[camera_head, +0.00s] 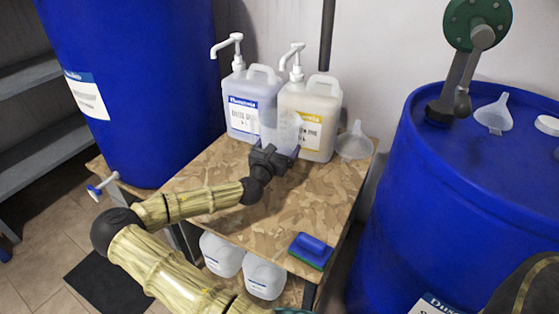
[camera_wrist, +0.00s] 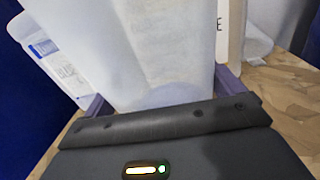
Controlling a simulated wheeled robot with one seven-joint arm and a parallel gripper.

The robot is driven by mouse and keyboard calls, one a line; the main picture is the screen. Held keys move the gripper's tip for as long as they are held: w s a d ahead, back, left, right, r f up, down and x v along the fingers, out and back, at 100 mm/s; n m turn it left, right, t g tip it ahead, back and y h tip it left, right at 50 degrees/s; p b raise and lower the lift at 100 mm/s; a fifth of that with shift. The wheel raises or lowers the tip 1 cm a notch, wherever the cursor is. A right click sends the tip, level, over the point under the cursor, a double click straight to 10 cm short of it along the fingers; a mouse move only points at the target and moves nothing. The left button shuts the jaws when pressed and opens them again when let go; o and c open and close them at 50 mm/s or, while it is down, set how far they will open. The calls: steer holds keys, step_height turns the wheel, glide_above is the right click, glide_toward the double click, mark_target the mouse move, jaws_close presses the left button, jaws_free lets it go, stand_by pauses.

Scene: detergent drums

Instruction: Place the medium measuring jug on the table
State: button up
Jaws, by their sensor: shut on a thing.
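The measuring jug (camera_head: 284,130) is translucent and whitish, in front of the two pump bottles in the head view. My gripper (camera_head: 279,150) is shut on it over the back part of the table (camera_head: 300,208). In the wrist view the jug (camera_wrist: 150,50) stands between the fingers of my gripper (camera_wrist: 163,95) and fills the upper middle. It looks roughly upright. Its base is hidden by my gripper, so I cannot tell whether it touches the table top. Its size marks are not readable.
A blue-label pump bottle (camera_head: 243,108) and a yellow-label one (camera_head: 312,112) stand close behind the jug. A clear funnel (camera_head: 354,143) lies right of them. A blue-green sponge (camera_head: 311,250) lies at the front right. Blue drums (camera_head: 140,60) (camera_head: 450,190) flank the table. The table's middle is bare.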

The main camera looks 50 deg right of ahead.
step_height(320, 180, down, 5)
steer(key=shift+w+b, duration=0.1)
steer(key=shift+b, duration=0.95)
steer(key=shift+f, duration=0.1)
steer(key=o, duration=0.8)
steer(key=shift+a, duration=0.2)
steer(key=p+v, duration=0.2)
steer(key=v, duration=0.9)
steer(key=shift+s+a, duration=0.2)
steer(key=shift+s, duration=0.1)
